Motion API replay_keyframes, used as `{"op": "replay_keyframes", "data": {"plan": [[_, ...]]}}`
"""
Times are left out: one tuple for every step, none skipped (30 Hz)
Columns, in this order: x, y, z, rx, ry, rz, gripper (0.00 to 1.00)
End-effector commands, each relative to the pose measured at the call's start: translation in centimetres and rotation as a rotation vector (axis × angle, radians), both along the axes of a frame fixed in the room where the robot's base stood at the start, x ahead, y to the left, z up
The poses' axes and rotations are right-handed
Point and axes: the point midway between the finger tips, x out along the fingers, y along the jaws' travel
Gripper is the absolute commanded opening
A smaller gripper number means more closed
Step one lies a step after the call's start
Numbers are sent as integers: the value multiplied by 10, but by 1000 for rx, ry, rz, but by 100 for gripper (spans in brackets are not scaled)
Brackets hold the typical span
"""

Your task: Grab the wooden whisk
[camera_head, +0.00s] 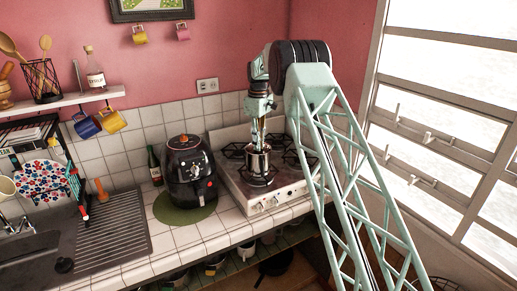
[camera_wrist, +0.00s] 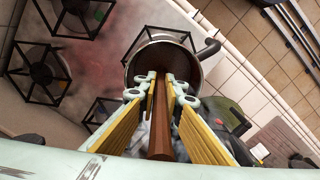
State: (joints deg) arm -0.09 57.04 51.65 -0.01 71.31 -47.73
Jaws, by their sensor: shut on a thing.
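The wooden whisk (camera_wrist: 161,132) shows in the wrist view as a long brown handle between my fingers. Its far end reaches down toward a metal pot (camera_wrist: 141,67), and I cannot make out its head. My gripper (camera_wrist: 166,88) is shut on the handle, with a yellow-padded finger on each side. In the head view my gripper (camera_head: 258,137) points down just above the pot (camera_head: 258,166), which stands on the stove. The whisk is mostly hidden there by my gripper and the pot.
The stove (camera_head: 240,185) has several dark burner grates around the pot. A black air fryer (camera_head: 190,170) stands left of the stove on a green mat (camera_head: 165,212). A dark bottle (camera_head: 154,166) is behind it. A shelf (camera_head: 75,101) with utensils and hanging mugs is on the far left.

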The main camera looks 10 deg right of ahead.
Motion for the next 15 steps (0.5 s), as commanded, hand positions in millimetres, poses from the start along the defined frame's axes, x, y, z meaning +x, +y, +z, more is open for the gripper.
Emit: {"op": "replay_keyframes", "data": {"plan": [[1, 0, 5, 0, -3, 0, 0], [1, 0, 7, 0, -3, 0, 0], [1, 0, 11, 0, -3, 0, 0], [1, 0, 15, 0, -3, 0, 0], [1, 0, 18, 0, -3, 0, 0], [1, 0, 23, 0, -3, 0, 0], [1, 0, 27, 0, -3, 0, 0], [1, 0, 31, 0, -3, 0, 0], [1, 0, 36, -1, -2, 0, 0], [1, 0, 41, 0, -3, 0, 0], [1, 0, 45, 0, -3, 0, 0], [1, 0, 50, 0, -1, 0, 0], [1, 0, 55, 0, -1, 0, 0], [1, 0, 59, 0, -3, 0, 0], [1, 0, 64, 0, -3, 0, 0]]}}
